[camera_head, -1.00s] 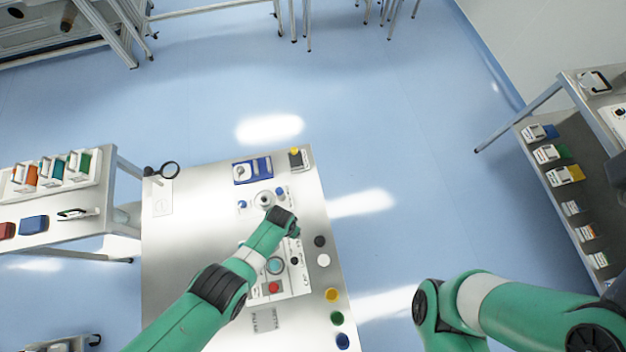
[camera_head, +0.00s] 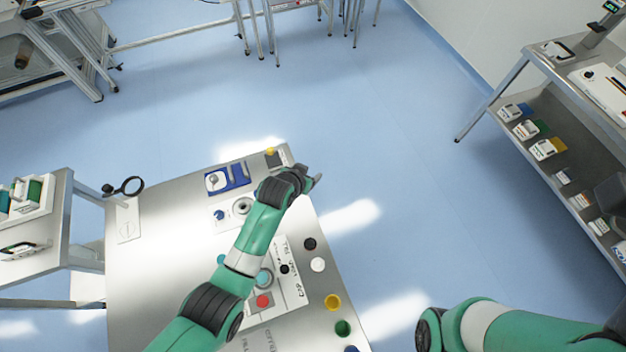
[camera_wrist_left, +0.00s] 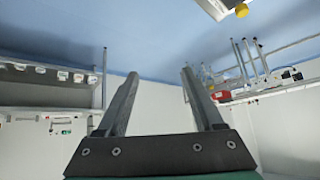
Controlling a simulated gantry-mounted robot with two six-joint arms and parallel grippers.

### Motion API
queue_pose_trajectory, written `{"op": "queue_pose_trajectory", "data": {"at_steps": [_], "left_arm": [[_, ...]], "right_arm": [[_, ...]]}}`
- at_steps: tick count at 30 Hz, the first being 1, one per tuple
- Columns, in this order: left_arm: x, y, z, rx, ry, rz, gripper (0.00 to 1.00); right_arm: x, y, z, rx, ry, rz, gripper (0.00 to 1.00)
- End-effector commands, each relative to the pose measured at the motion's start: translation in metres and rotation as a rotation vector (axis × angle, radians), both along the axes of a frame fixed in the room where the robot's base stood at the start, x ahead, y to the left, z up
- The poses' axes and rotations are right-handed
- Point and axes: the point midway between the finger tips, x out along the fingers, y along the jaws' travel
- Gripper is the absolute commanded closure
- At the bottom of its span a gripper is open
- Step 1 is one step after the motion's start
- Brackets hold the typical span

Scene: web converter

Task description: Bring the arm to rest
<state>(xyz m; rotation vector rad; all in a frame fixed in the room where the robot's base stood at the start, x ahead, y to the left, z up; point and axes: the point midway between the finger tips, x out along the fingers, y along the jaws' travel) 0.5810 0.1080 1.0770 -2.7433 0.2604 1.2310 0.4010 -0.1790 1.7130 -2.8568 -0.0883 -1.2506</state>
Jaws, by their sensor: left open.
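My left arm reaches in over the grey table (camera_head: 150,270) in the head view. Its gripper (camera_head: 314,177) is at the table's far right edge, raised and pointing away to the right. In the left wrist view the two fingers (camera_wrist_left: 158,100) stand wide apart with nothing between them. Past them are the blue floor, a wall and a shelf. My right arm shows at the lower right of the head view. Its gripper is out of the picture.
On the table are a blue holder (camera_head: 228,179), a white panel with a red button (camera_head: 264,301), and coloured round caps, such as a yellow one (camera_head: 333,302), along the right edge. A magnifier (camera_head: 131,186) stands at the left. A shelf (camera_head: 560,110) is at right; the floor between is clear.

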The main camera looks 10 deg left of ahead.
Motion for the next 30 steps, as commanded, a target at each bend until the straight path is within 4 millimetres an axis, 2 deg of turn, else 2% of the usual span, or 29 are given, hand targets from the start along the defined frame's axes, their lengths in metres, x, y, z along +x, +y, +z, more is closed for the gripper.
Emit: {"op": "queue_pose_trajectory", "data": {"at_steps": [1,6,20,22,23,26,29,30], "left_arm": [[0.003,0.0,0.001,-0.003,-0.015,0.002,0.31],[0.007,0.0,0.008,-0.006,-0.031,0.003,0.31],[0.006,0.002,0.007,-0.006,-0.029,0.006,0.31],[0.012,0.007,0.015,-0.007,-0.041,0.016,0.31],[0.017,0.009,0.023,-0.01,-0.056,0.021,0.31],[0.038,0.015,0.07,-0.023,-0.158,0.035,0.31],[0.06,0.023,0.147,-0.045,-0.327,0.051,0.31],[0.065,0.027,0.183,-0.055,-0.405,0.057,0.31]], "right_arm": [[0.0,0.0,-0.005,0.0,0.0,0.0,0.5],[0.0,0.0,-0.005,0.0,0.0,0.0,0.5],[0.0,0.0,-0.005,0.0,0.0,0.0,0.5],[0.0,0.0,-0.005,0.0,0.0,0.0,0.5],[0.0,0.0,-0.005,0.0,0.0,0.0,0.5],[0.0,0.0,-0.005,0.0,0.0,0.0,0.5],[0.0,0.0,-0.005,0.0,0.0,0.0,0.5],[0.0,0.0,-0.005,0.0,0.0,0.0,0.5]]}}
